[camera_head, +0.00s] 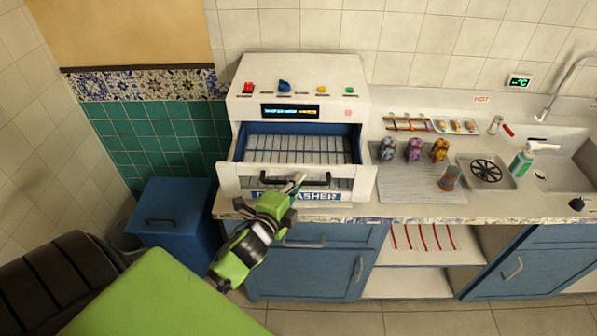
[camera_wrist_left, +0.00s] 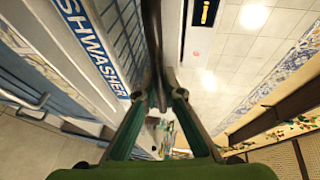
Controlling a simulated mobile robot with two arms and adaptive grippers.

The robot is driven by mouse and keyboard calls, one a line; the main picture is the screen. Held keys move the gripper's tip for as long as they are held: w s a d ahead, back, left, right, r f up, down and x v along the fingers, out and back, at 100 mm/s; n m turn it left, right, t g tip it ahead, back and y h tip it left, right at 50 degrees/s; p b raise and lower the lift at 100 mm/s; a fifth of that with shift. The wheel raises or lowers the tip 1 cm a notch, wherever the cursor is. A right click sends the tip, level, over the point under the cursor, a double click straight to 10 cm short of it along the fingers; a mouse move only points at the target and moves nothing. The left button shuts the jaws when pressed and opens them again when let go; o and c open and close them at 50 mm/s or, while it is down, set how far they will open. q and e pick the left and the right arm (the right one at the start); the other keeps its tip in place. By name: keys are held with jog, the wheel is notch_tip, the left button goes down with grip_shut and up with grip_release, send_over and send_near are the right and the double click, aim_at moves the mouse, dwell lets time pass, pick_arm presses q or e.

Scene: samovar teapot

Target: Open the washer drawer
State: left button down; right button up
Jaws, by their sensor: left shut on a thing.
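The white washer (camera_head: 300,90) stands on the counter, with colored knobs and a small lit display on its top panel. Its drawer (camera_head: 360,184) is pulled out toward me, and a wire rack (camera_head: 300,150) shows inside. The drawer's dark bar handle (camera_head: 318,182) is on the front, above the blue label. In the left wrist view, the fingers (camera_wrist_left: 160,98) are closed on the dark handle bar (camera_wrist_left: 152,45), beside the label (camera_wrist_left: 100,45). My right gripper is not in view.
Cups (camera_head: 414,149) stand on a ribbed mat (camera_head: 420,185) right of the washer. A sink (camera_head: 565,155) and a soap bottle (camera_head: 522,160) are farther right. A blue bin (camera_head: 175,210) stands at the left. Blue cabinets (camera_head: 310,270) lie below the counter.

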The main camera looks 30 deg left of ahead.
pick_arm(q)
jog(key=shift+s+d, duration=0.35)
jog(key=shift+s, duration=0.25)
jog(key=c, duration=2.4)
grip_release()
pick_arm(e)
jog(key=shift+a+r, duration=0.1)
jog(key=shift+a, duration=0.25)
pick_arm(q)
jog(key=v, duration=1.2)
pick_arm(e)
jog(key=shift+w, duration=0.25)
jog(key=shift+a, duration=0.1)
